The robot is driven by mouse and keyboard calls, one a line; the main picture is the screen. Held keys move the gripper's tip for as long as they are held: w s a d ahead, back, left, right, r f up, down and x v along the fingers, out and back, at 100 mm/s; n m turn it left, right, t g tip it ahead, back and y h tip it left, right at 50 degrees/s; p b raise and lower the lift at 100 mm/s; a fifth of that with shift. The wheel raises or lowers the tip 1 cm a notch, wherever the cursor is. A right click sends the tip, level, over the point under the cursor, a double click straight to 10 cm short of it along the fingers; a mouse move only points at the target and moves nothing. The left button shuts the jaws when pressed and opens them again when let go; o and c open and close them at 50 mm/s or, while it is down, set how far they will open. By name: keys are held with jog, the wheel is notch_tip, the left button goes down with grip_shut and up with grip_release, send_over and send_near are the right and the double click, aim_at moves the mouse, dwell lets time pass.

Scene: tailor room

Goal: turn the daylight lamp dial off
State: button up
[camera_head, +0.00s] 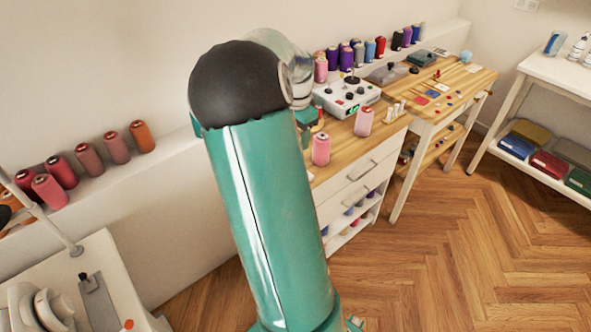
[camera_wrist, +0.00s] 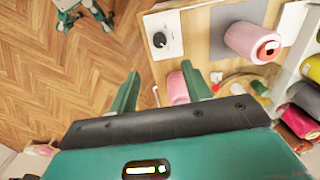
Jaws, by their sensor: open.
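In the wrist view, a white plate with a small dark knob (camera_wrist: 159,40) lies on the wooden top; it looks like a dial, but I cannot read its marking or setting. My gripper (camera_wrist: 162,88) is open, its two teal fingers apart and pointing toward the wooden top, below the knob in the picture. A pink spool (camera_wrist: 177,88) shows between the fingers, and I cannot tell whether they touch it. In the head view, my arm hides most of the gripper. A white control box (camera_head: 347,98) with several knobs and a green light stands on the wooden cabinet.
Pink spools (camera_head: 321,149) stand near the front edge of the cabinet (camera_head: 347,185). A larger pink spool (camera_wrist: 247,40) lies right of the knob. A wooden table (camera_head: 455,82) with small items stands beyond. The herringbone floor (camera_head: 450,245) is clear at the right.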

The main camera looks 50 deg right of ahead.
notch_tip(320, 180, down, 14)
jog(key=shift+r, duration=0.2)
dwell(0.4)
jog(key=c, duration=1)
